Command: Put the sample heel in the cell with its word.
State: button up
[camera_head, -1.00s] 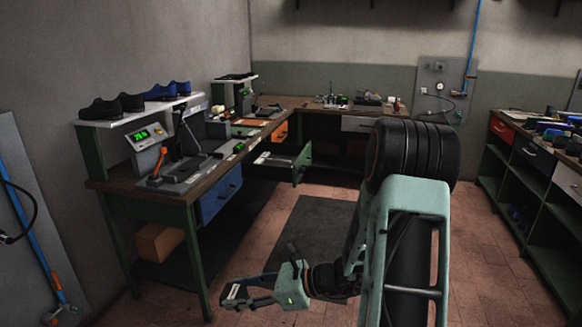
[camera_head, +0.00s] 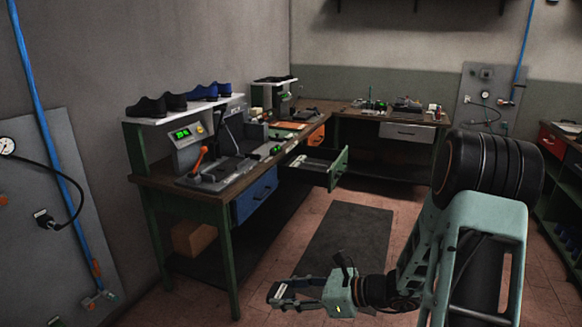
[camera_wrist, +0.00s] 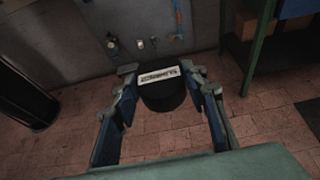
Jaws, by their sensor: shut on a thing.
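In the wrist view the sample heel (camera_wrist: 166,97) is a dark, rounded block with a white label on its top. The printed word is too small and blurred to read. My gripper (camera_wrist: 157,82) is shut on the heel, with one finger at each side of it. In the head view my gripper (camera_head: 280,290) is held out low over the floor, in front of the workbench and apart from it. An open green drawer (camera_head: 335,174) at the bench has light contents that I cannot make out. I cannot make out any cell words.
The wooden workbench (camera_head: 152,181) carries a press (camera_head: 205,176) with an orange lever and green display. Dark and blue shoes (camera_head: 172,101) stand on a shelf above. A closed blue drawer (camera_head: 254,196) is below. A dark mat (camera_head: 345,240) lies on clear tiled floor.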

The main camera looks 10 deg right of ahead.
aim_at(287, 293)
notch_tip(287, 293, up, 6)
jog(key=p, duration=0.5)
jog(key=shift+f, duration=0.35)
